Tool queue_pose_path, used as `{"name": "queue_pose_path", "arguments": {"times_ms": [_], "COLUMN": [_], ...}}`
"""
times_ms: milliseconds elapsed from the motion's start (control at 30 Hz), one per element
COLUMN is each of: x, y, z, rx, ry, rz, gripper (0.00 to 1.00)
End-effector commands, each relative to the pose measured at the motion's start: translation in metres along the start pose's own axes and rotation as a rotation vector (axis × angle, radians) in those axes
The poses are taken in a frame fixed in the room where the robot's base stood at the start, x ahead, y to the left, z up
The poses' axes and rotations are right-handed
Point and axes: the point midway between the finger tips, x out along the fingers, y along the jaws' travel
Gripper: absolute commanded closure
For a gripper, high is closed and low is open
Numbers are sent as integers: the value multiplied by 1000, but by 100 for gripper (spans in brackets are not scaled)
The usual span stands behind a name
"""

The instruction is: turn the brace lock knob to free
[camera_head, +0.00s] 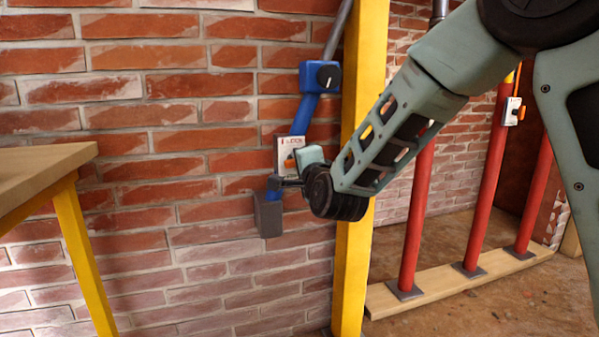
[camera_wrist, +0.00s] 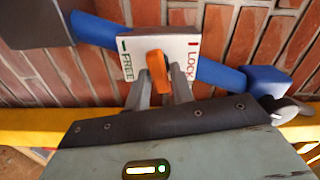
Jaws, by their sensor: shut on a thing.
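The orange brace lock knob (camera_wrist: 158,72) sits on a white plate (camera_wrist: 200,45) marked FREE in green at the left and LOCK in red at the right in the wrist view. The knob stands nearly upright in that picture, between the two marks; which mark it points to is not clear. My gripper (camera_wrist: 160,88) is shut on the knob, one finger on each side. In the head view the plate (camera_head: 291,142) is on the blue brace (camera_head: 304,113), and my gripper (camera_head: 288,180) covers its lower part.
A yellow post (camera_head: 357,120) stands close behind my wrist. A blue block with a black knob (camera_head: 329,76) is higher on the brace; a grey foot (camera_head: 268,215) is at its lower end. A wooden table (camera_head: 40,165) is at left. Red props (camera_head: 418,215) stand at right.

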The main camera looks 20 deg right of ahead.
Motion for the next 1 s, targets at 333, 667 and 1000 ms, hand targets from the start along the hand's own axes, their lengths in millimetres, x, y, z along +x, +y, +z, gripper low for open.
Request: {"name": "queue_pose_path", "arguments": {"times_ms": [333, 667, 1000], "x": [-1, -1, -1], "y": [3, 3, 3], "z": [0, 0, 0], "rx": [173, 218, 217], "ry": [0, 0, 0], "rz": [3, 5, 5], "gripper": [99, 99, 68]}}
